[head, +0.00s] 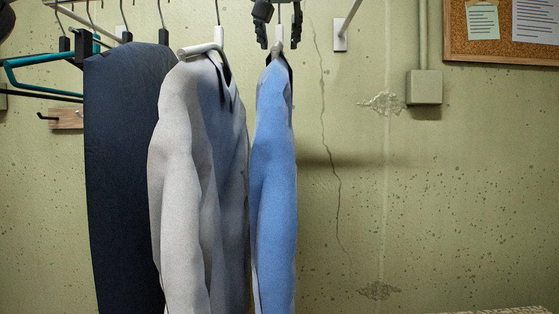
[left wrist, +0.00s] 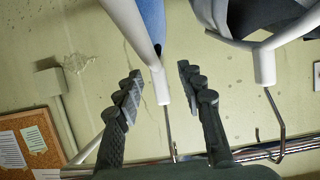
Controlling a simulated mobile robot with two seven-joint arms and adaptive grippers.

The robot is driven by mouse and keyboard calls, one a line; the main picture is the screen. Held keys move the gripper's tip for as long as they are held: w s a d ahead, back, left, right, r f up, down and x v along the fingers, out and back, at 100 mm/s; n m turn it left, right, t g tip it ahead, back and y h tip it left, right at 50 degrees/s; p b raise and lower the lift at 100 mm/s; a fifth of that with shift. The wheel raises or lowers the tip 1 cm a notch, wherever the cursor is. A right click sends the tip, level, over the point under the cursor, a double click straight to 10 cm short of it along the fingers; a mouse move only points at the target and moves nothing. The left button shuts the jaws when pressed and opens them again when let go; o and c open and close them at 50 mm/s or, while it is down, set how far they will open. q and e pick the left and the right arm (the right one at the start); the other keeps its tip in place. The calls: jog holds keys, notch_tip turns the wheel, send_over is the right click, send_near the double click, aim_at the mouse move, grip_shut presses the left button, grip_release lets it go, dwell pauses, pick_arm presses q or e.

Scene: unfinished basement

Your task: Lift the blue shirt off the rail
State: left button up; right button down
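The blue shirt (head: 273,150) hangs upright from a white hanger (head: 279,46) at the right end of the row. A strip of it shows in the left wrist view (left wrist: 153,18). My left gripper (head: 279,38) is open, with one finger on each side of the hanger's neck. In the left wrist view my left gripper (left wrist: 160,78) shows a gap between each finger and the white neck (left wrist: 160,86), whose metal hook runs to the rail (left wrist: 250,155). The rail above the shirt is outside the head view. My right gripper is in neither view.
A light grey shirt (head: 185,170) hangs close left of the blue one, then a dark navy garment (head: 122,170). Empty hangers, one teal (head: 30,60), are further left. A wall bracket (head: 341,36), junction box (head: 424,87) and corkboard (head: 500,50) are right. Space right of the blue shirt is clear.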

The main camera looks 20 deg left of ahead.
pick_arm(q)
jog(key=shift+x, duration=0.8)
jog(key=shift+c, duration=0.6)
grip_shut()
